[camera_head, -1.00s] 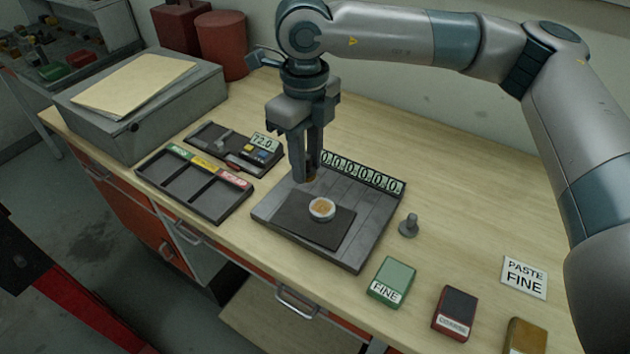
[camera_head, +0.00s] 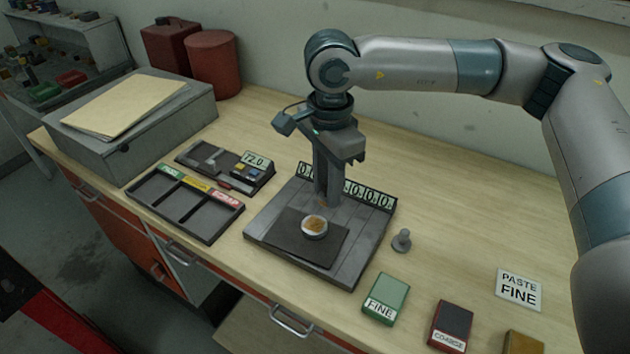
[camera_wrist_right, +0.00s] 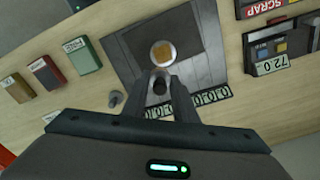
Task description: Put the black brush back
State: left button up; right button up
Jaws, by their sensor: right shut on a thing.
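My right gripper (camera_head: 326,200) points down over the back part of the grey plate (camera_head: 361,262), with its fingers seen nearly edge-on. In the right wrist view its fingertips (camera_wrist_right: 160,86) are shut on a small dark round-ended thing (camera_wrist_right: 160,88), which I take for the black brush. Most of it is hidden by the fingers; a little brown shows at the fingertips in the head view. A white-rimmed disc with a tan top (camera_head: 315,226) lies on the dark mat (camera_head: 300,248) just in front of the fingers. My left gripper is not in view.
A small grey knob (camera_head: 401,240) stands right of the plate. Green FINE (camera_head: 386,298) and dark COARSE (camera_head: 451,326) blocks lie at front right. A divided tray (camera_head: 185,205) and a 72.0 device (camera_head: 225,166) are left. The right-hand tabletop behind the blocks is mostly clear.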

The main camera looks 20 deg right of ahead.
jog(key=s+d+f+n, duration=0.2)
jog(key=d+n, duration=0.3)
jog(key=n, duration=0.9)
jog(key=shift+d+n, duration=0.2)
jog(key=shift+n, duration=0.1)
jog(key=shift+f, duration=0.15)
